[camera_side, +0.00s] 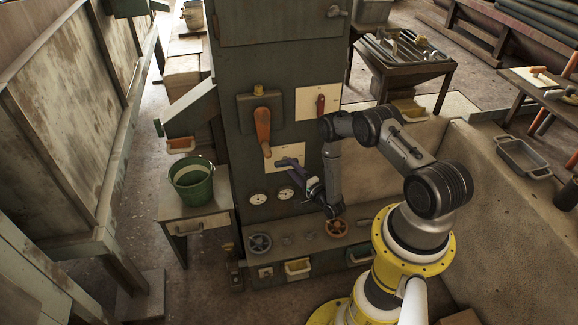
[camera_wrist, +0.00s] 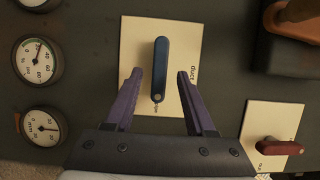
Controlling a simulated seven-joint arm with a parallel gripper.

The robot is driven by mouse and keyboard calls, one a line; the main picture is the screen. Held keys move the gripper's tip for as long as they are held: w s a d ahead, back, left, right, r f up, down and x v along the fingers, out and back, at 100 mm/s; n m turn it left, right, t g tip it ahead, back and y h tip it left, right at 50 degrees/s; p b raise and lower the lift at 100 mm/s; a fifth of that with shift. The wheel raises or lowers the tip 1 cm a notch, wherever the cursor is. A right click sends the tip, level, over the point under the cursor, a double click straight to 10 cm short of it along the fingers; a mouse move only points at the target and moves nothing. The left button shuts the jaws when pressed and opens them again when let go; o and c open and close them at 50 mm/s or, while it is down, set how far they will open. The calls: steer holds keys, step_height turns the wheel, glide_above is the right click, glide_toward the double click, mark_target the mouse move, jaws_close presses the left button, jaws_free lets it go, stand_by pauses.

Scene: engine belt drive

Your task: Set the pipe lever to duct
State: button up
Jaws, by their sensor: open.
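The pipe lever (camera_wrist: 161,66) is a dark blue handle on a cream plate (camera_wrist: 135,40). In the wrist view it stands along the picture's vertical, with a small round end low on the plate. In the side view, my gripper (camera_side: 297,178) is close to the panel, by the plate (camera_side: 285,155).
A large orange lever (camera_side: 263,130) is above left on the panel, and a red lever (camera_side: 320,104) above right. Two gauges (camera_side: 257,198) (camera_side: 285,193) sit below the plate. A ledge with handwheels (camera_side: 336,228) juts out lower down. A green bucket (camera_side: 192,183) stands to the left.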

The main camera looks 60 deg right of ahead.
mark_target(286, 162)
steer(key=shift+x, duration=1.2)
jaws_close()
